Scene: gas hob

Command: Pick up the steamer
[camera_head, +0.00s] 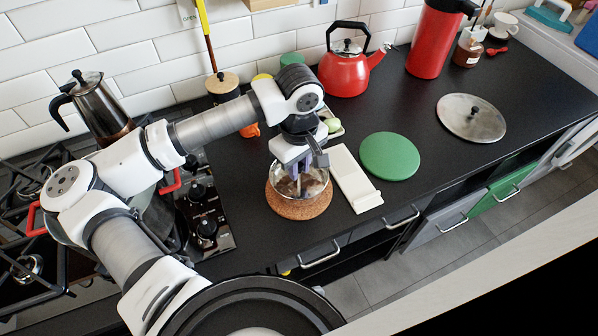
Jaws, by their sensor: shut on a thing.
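The steamer (319,186) looks like a shiny, round, bowl-like metal vessel. It is at the round cork mat (300,208) on the black counter, and I cannot tell whether it touches the mat. My gripper (296,172) points down into it from above and is shut on it. The fingertips and the exact place of the grip are partly hidden by the wrist and the vessel's rim.
A white board (352,180) and a green round mat (390,156) lie close on the right. A red kettle (346,74) stands behind. A metal lid (471,117) lies farther right. The hob with a coffee pot (97,108) is on the left.

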